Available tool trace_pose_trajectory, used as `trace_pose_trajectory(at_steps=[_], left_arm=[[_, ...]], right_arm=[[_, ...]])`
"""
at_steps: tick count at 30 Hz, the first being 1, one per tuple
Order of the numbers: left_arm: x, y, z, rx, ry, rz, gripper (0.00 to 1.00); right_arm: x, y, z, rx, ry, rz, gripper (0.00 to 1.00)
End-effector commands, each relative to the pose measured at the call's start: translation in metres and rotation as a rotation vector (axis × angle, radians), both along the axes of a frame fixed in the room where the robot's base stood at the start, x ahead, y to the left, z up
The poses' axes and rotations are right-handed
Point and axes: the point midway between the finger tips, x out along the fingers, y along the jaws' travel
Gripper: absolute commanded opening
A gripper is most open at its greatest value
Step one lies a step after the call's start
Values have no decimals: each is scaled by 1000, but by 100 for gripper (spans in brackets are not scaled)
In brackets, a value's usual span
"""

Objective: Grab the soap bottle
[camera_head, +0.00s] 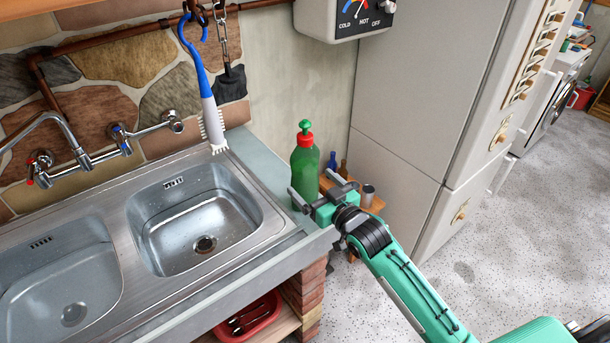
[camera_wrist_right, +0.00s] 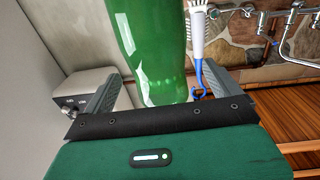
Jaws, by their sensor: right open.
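The green soap bottle (camera_head: 305,170) with a red collar and green cap stands upright on the counter at the right end of the sink. My right gripper (camera_head: 318,193) is at the bottle's lower part, its jaws open. In the right wrist view the bottle (camera_wrist_right: 153,50) rises between the two open fingers (camera_wrist_right: 155,88), with a gap on the right finger's side; whether the left finger touches it I cannot tell. The bottle's cap is out of the wrist view. My left gripper is not in view.
The metal sink (camera_head: 262,245) fills the left. A blue and white brush (camera_head: 211,115) hangs above it. A small wooden shelf (camera_head: 372,204) with little bottles and a metal cup (camera_head: 368,195) lies behind my gripper. A tall cabinet (camera_head: 420,90) stands at the right.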

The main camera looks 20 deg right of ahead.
Motion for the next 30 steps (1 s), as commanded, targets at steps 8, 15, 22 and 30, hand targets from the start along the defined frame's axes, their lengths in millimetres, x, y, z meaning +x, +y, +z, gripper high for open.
trace_pose_trajectory(at_steps=[8, 15, 22, 30], left_arm=[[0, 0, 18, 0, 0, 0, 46], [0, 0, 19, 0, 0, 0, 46], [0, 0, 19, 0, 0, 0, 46], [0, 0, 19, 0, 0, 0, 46]], right_arm=[[37, 7, 7, 1, 0, 0, 94], [48, 11, 4, 0, 1, 0, 94], [47, 11, 4, 0, 0, 0, 76], [48, 10, 6, 1, -3, 0, 31]])
